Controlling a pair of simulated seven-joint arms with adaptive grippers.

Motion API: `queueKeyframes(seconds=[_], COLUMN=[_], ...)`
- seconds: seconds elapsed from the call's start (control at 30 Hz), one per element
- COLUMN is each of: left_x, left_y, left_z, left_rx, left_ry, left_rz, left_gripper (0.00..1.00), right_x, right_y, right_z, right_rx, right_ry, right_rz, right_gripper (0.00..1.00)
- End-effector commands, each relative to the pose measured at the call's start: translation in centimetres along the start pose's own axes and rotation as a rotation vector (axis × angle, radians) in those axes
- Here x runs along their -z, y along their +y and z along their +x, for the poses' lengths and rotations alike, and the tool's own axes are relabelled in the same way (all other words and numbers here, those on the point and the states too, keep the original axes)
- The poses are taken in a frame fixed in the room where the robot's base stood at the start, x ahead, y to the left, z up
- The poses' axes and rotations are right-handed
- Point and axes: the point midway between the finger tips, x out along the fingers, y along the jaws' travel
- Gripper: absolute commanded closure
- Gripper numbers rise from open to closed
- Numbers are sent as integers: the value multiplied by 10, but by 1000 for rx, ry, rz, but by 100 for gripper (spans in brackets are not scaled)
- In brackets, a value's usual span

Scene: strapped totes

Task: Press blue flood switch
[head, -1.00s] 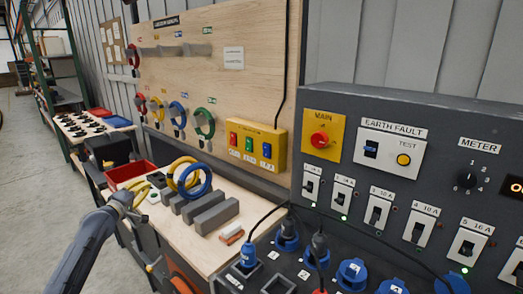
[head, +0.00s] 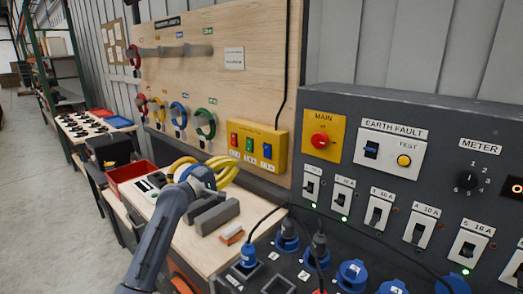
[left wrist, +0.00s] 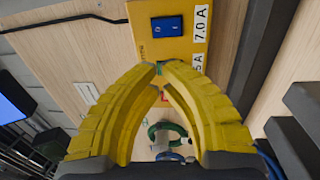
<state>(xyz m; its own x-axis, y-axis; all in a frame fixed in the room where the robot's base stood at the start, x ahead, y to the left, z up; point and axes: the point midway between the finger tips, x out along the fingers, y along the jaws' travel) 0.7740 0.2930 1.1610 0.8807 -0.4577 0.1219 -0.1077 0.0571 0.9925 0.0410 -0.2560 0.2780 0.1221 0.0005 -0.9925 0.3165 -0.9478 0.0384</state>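The yellow switch box (head: 258,165) is on the wooden board, with red, green and blue switches in a row. The blue switch (head: 267,150) is the rightmost one. In the left wrist view the blue switch (left wrist: 167,27) shows near the top, above my fingertips. My left gripper (head: 233,168) has curved yellow fingers and is in front of the board, left of and below the blue switch, apparently apart from it. In the left wrist view its fingertips (left wrist: 160,68) come together with nothing between them. My right gripper is not in view.
A blue ring (head: 207,178) on the bench is partly hidden by my left arm. Dark grey blocks (head: 217,218) lie below the gripper. A red tray (head: 125,180) sits to the left. The dark electrical panel (head: 420,150) with plugs stands at the right.

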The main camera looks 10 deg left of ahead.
Motion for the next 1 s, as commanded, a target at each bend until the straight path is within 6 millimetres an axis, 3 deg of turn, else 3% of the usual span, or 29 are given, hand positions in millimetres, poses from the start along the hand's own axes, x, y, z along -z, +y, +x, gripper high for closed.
queueKeyframes(seconds=[0.37,1.0], left_x=[1,0], left_y=[1,0], left_z=[12,115], left_rx=[-2,-1], left_ry=[1,0], left_rz=[-1,-1], left_gripper=[100,100], right_x=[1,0], right_y=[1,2], right_z=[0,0], right_rx=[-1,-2], right_ry=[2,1], right_rz=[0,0], right_gripper=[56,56])
